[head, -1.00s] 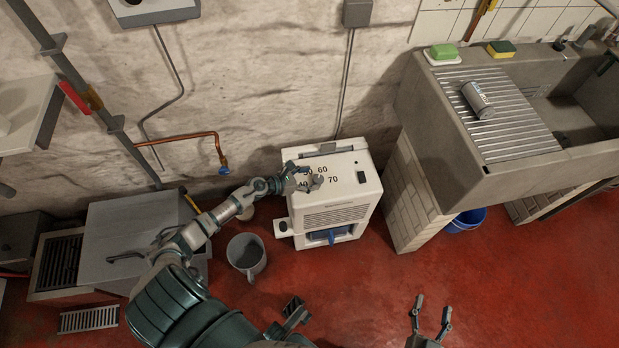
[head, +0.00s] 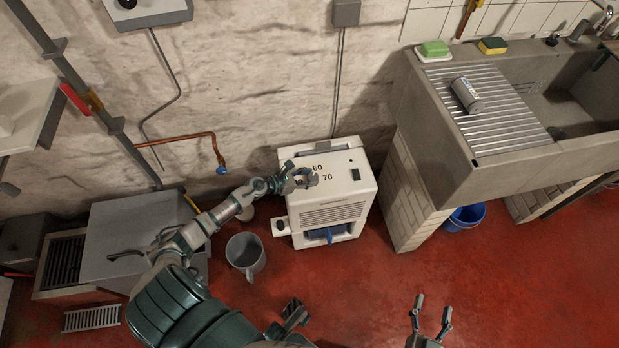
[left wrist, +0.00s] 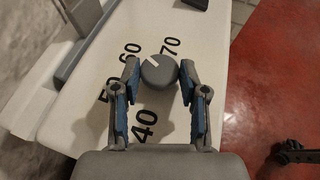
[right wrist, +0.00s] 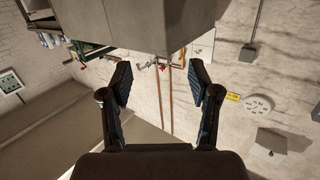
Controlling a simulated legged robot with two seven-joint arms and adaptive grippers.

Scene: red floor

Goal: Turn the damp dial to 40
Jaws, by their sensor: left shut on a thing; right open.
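The damp dial is a round grey knob (left wrist: 158,72) on top of a white dehumidifier (head: 335,215). In the left wrist view its white pointer line points up-left, between the printed 60 and 70 and nearer the 60. The 40 (left wrist: 144,125) is below the knob; the 50 is partly covered by a finger. My left gripper (head: 305,180) is shut on the knob, one fingertip on each side. In the head view the gripper hides the knob. My right gripper (head: 432,312) is open and empty above the floor, away from the dehumidifier; it also shows in the right wrist view (right wrist: 161,85).
A grey bucket (head: 245,255) stands left of the dehumidifier. A stone sink (head: 480,165) on a brick support stands to the right, with a blue bucket (head: 466,218) beneath. Red floor (head: 520,290) is clear at front right.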

